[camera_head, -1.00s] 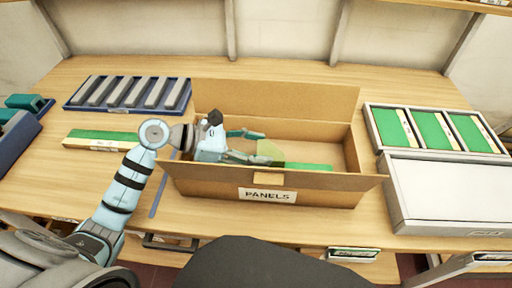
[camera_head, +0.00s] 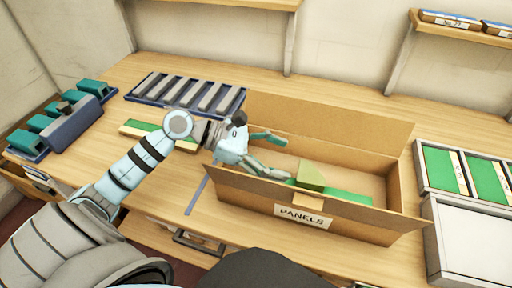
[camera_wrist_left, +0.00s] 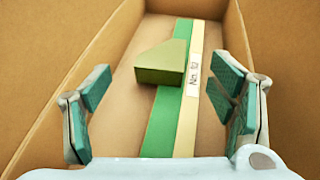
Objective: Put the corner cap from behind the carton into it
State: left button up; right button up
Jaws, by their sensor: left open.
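The corner cap is an olive-green wedge-shaped block (camera_head: 310,176). It is inside the open cardboard carton (camera_head: 368,222) labelled PANELS, on or against a green panel (camera_head: 350,196) with a pale labelled strip. In the left wrist view, the cap (camera_wrist_left: 163,63) lies ahead of the fingertips and overlaps the panel (camera_wrist_left: 163,128); no finger touches it. My left gripper (camera_head: 277,157) reaches into the carton from the left, open and empty, its teal-padded fingers (camera_wrist_left: 160,95) wide apart. My right gripper is not in view.
A blue tray of grey bars (camera_head: 190,92) stands behind, left of the carton. Another green panel (camera_head: 150,132) lies on the bench behind my arm. Teal parts in a blue holder (camera_head: 72,122) are at far left. A case of green panels (camera_head: 470,174) is at right.

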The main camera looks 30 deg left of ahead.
pick_arm(q)
jog(key=v, duration=0.5)
jog(key=shift+s+a+p, duration=0.15)
jog(key=shift+a+p, duration=0.05)
jog(key=shift+p, duration=0.15)
jog(key=shift+s+a+r, duration=0.2)
jog(key=shift+a+r, duration=0.1)
jog(key=shift+a, duration=0.2)
